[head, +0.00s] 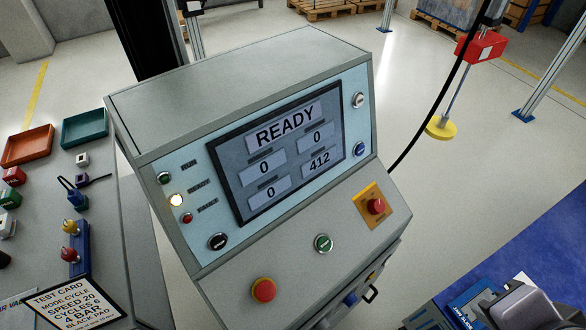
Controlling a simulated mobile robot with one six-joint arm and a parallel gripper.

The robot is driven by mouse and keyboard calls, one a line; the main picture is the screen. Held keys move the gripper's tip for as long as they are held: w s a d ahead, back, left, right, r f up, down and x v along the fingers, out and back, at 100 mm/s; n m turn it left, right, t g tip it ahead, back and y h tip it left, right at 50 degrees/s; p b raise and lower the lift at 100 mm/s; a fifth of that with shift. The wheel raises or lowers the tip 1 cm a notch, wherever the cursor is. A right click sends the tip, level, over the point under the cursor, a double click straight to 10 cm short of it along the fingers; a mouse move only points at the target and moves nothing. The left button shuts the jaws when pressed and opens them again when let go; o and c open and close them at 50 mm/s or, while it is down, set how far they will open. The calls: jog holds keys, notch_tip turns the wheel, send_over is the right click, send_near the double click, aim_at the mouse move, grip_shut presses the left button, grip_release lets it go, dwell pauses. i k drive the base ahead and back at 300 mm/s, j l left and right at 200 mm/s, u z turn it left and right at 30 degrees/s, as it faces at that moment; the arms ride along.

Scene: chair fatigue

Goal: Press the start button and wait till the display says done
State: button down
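The display (281,152) on the grey console reads READY, with 0, 0, 0 and 412 in boxes below. A green button (323,243) with a light ring sits on the sloped lower panel; its marking is too small to read, so I cannot confirm that it is the start button. A red mushroom button (263,291) is to its lower left. A red knob on a yellow plate (370,190) is to its upper right. The middle lamp (176,200) left of the display is lit. My gripper is not clearly in view.
A side bench at left holds an orange tray (28,145), a teal tray (85,128), small fittings and a test card (72,303). A black cable hangs right of the console. A yellow pad (441,128) hangs beyond. A grey object (525,305) is at lower right.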

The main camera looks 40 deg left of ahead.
aim_at(324, 243)
jog(key=u, duration=1.65)
jog(key=k+l, duration=0.2)
